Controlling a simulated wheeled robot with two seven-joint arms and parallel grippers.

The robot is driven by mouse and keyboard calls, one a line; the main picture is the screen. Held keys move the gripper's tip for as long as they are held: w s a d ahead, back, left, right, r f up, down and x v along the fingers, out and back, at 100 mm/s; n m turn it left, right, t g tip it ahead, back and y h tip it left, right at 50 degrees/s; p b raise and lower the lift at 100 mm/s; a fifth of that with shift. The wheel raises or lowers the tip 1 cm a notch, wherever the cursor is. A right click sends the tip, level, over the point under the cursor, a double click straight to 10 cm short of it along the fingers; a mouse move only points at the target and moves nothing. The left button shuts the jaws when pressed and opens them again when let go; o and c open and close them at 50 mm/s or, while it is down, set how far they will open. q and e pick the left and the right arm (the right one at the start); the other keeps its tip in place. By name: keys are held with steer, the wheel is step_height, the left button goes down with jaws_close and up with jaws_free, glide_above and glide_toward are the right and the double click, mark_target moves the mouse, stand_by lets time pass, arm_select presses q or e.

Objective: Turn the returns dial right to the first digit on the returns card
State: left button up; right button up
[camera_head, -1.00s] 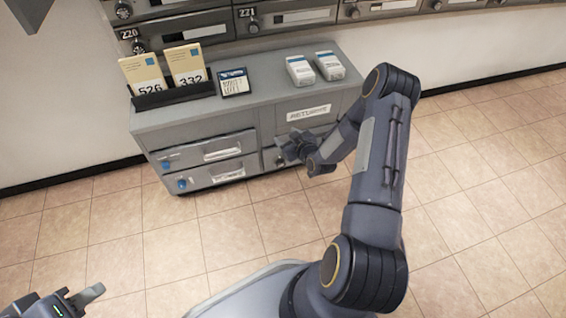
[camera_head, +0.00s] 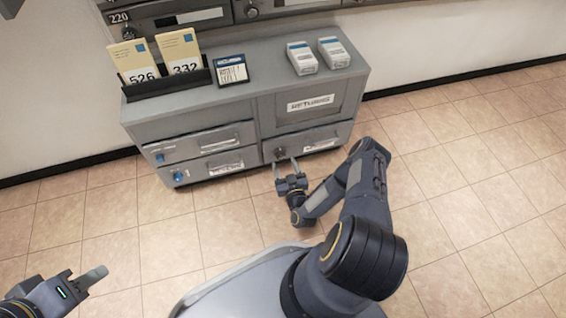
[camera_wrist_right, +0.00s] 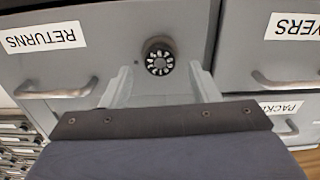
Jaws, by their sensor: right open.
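The returns dial (camera_head: 279,152) is a small dark knob on the lower right drawer of the grey cabinet. In the right wrist view the dial (camera_wrist_right: 160,58) is round and black with a ring of pale digits, too small to read. My right gripper (camera_head: 286,163) is open in front of it, its fingers pointing at the drawer on either side of the dial; contact is not visible. Cards marked 526 (camera_head: 139,66) and 332 (camera_head: 183,59) stand in a black holder. A dark-framed card (camera_head: 231,70) lies beside it, its writing unreadable. My left gripper (camera_head: 82,284) is at lower left, away from the cabinet.
A RETURNS label (camera_head: 311,103) is on the cabinet's upper right panel. Two white boxes (camera_head: 302,57) sit on top. A drawer handle (camera_wrist_right: 56,90) is near the dial. The tiled floor (camera_head: 470,190) is clear.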

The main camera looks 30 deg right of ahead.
mark_target(281, 156)
steer(key=shift+b+x, duration=0.3)
steer(key=shift+x, duration=1)
steer(key=c, duration=1)
